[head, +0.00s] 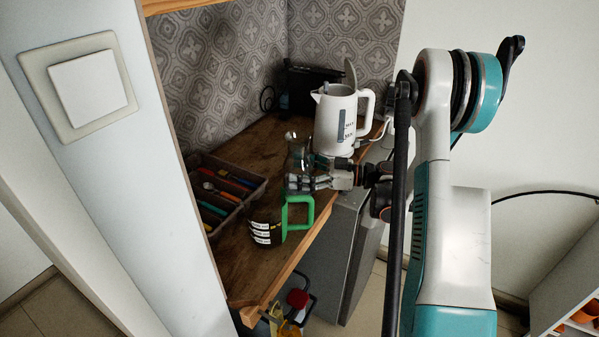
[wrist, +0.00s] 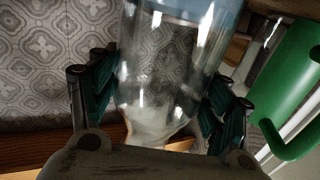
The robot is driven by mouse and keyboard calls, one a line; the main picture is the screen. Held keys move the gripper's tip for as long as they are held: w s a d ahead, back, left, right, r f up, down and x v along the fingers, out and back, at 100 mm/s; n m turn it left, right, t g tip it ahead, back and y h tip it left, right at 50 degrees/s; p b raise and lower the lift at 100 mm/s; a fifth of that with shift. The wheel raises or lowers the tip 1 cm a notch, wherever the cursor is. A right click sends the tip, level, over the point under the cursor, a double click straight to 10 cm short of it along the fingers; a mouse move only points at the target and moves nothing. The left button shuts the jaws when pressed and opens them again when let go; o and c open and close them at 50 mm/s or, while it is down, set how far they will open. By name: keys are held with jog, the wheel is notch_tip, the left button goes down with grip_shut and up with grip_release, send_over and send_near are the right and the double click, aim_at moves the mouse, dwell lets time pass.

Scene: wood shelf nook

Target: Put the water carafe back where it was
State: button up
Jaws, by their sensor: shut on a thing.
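The water carafe (wrist: 165,70) is clear glass and stands between the two dark fingers of my gripper (wrist: 158,105) in the wrist view. The fingers press on its two sides. In the head view the carafe (head: 298,150) shows as a small glass shape left of the white kettle, and my gripper (head: 300,183) reaches it from the right. The gripper hides part of the carafe. I cannot tell whether its base touches the wooden shelf (head: 235,262).
A white kettle (head: 335,125) stands close behind my gripper. A cutlery tray (head: 258,182) lies left. Bare wood shows near the front edge.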

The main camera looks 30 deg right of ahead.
jog(key=shift+f, duration=0.1)
jog(key=shift+f, duration=0.1)
jog(key=o, duration=1.6)
jog(key=shift+c, duration=0.2)
jog(key=shift+r, duration=0.25)
jog(key=p+v, duration=0.3)
jog(key=v, duration=0.9)
